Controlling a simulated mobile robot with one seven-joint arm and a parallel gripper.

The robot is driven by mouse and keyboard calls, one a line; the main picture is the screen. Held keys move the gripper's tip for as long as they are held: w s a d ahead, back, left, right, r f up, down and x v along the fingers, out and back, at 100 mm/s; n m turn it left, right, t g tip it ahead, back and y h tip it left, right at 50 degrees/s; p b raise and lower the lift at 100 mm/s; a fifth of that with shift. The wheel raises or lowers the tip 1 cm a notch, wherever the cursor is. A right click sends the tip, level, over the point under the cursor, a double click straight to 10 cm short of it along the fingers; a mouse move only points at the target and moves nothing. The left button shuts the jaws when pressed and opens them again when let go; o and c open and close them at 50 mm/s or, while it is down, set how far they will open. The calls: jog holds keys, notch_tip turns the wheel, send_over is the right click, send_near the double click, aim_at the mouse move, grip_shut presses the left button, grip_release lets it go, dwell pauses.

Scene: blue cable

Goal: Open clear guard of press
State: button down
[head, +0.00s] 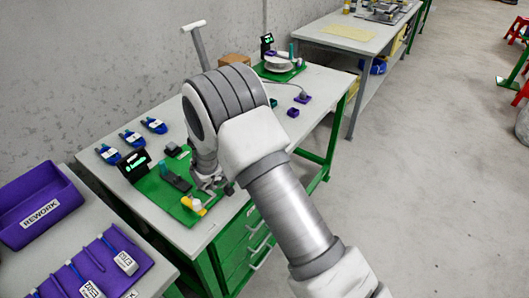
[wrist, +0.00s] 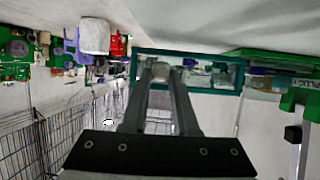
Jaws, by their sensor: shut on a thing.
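My gripper (head: 212,184) is low over the right part of this station, partly hidden by my arm. In the wrist view my gripper (wrist: 162,72) is shut on a small pale piece between its fingertips. A teal-framed clear panel (wrist: 215,60), which looks like the guard, lies directly behind the fingertips. How far the guard is open cannot be told.
A black display (head: 135,164) stands at the left of the green plate. A yellow and white part (head: 193,204) sits near its front edge. A purple REWORK bin (head: 38,205) stands at left.

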jog(key=shift+r, duration=0.1)
jog(key=c, duration=0.7)
grip_release()
jog(key=p+v, duration=0.1)
jog(key=v, duration=0.6)
jog(key=shift+s+a, duration=0.15)
jog(key=shift+s, duration=0.1)
